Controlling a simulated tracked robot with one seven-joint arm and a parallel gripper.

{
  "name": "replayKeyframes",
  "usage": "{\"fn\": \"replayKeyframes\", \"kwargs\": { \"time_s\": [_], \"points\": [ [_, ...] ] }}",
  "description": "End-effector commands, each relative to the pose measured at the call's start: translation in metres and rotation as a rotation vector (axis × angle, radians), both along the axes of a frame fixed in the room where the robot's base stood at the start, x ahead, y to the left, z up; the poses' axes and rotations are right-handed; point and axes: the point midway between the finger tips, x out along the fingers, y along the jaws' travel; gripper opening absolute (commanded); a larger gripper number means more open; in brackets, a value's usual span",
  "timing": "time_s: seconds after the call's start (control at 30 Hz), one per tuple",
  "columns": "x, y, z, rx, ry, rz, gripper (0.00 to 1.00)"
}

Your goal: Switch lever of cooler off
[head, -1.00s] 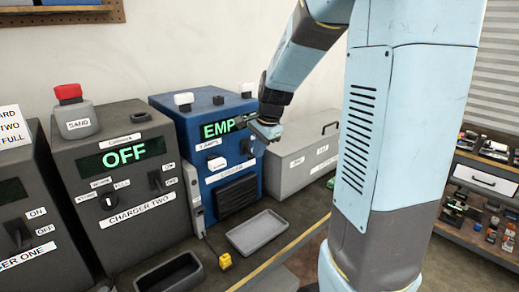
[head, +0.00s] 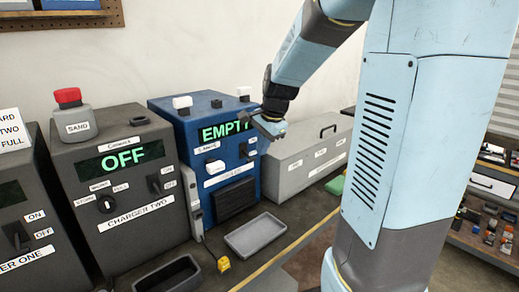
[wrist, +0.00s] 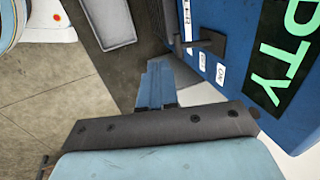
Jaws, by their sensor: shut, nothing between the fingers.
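The cooler (head: 172,138) is the blue box with a green EMPTY display (head: 222,130); the display also shows in the wrist view (wrist: 285,45). My gripper (head: 272,130) is shut and empty, just right of the display's edge and above the lever. In the wrist view its fingertips (wrist: 156,82) are apart from the lever.
Charger two (head: 125,190), showing OFF, stands left of the cooler. A grey lidded box (head: 310,165) stands close on its right. A grey tray (head: 255,235), a black tray (head: 168,276) and a yellow item (head: 223,264) lie in front on the bench.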

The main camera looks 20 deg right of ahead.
Motion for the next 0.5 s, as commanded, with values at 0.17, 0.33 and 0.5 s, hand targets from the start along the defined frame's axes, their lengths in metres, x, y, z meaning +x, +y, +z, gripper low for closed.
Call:
{"fn": "replayKeyframes", "kwargs": {
  "time_s": [0.17,0.33,0.5],
  "points": [
    [-0.023,-0.008,0.017,-0.001,-0.002,0.001,0.00],
    [-0.045,-0.017,0.032,0.000,-0.004,0.000,0.00],
    [-0.066,-0.025,0.044,0.000,-0.002,-0.001,0.00]
  ]
}}
